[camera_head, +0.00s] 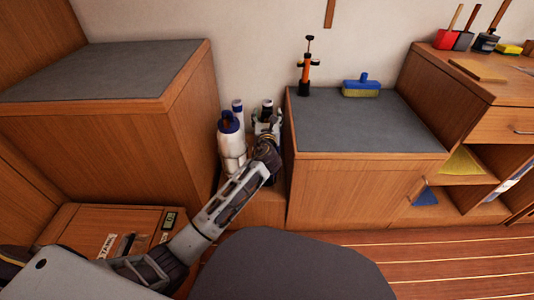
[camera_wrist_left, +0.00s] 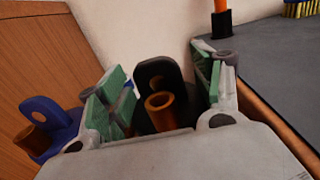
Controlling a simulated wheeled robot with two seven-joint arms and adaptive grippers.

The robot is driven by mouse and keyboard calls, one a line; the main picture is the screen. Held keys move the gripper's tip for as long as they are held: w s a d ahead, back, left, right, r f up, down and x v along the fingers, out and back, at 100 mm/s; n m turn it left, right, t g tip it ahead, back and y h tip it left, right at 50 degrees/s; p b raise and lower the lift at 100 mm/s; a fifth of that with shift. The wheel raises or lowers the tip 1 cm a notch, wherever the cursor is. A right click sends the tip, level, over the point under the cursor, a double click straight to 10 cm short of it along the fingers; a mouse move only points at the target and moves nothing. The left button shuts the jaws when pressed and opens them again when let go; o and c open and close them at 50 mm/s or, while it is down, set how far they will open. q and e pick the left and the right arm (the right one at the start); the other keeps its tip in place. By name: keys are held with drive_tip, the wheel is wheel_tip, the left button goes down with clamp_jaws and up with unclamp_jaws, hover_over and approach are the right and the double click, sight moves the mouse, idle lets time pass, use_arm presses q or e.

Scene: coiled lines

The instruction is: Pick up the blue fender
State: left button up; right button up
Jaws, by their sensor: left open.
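The blue fender (camera_head: 231,143) is a white cylinder with a blue end and eyelet. It stands upright between the two wooden cabinets, left of my left gripper (camera_head: 267,120). Its blue eyelet end (camera_wrist_left: 50,130) shows at the left edge of the left wrist view, outside the fingers. My left gripper is open. In the wrist view, a black fender end (camera_wrist_left: 153,80) with an eyelet and a brown tube-like piece appears between the green-padded fingers (camera_wrist_left: 162,85). I cannot tell whether they touch it. The fender bodies are partly hidden by my arm. My right gripper is out of view.
Another blue-topped white fender (camera_head: 238,108) stands behind. A grey-topped cabinet (camera_head: 340,125) at right holds an orange pump (camera_head: 305,72) and a blue brush (camera_head: 361,86). A taller grey-topped cabinet (camera_head: 110,68) stands at left. Striped floor (camera_head: 450,255) is open at right.

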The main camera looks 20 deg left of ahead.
use_arm(q)
drive_tip(key=c, duration=0.7)
clamp_jaws()
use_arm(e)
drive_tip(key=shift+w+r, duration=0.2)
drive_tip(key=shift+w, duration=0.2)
use_arm(q)
drive_tip(key=shift+r, duration=0.2)
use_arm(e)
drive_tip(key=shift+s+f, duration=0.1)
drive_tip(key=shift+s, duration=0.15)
use_arm(q)
drive_tip(key=shift+r, duration=0.1)
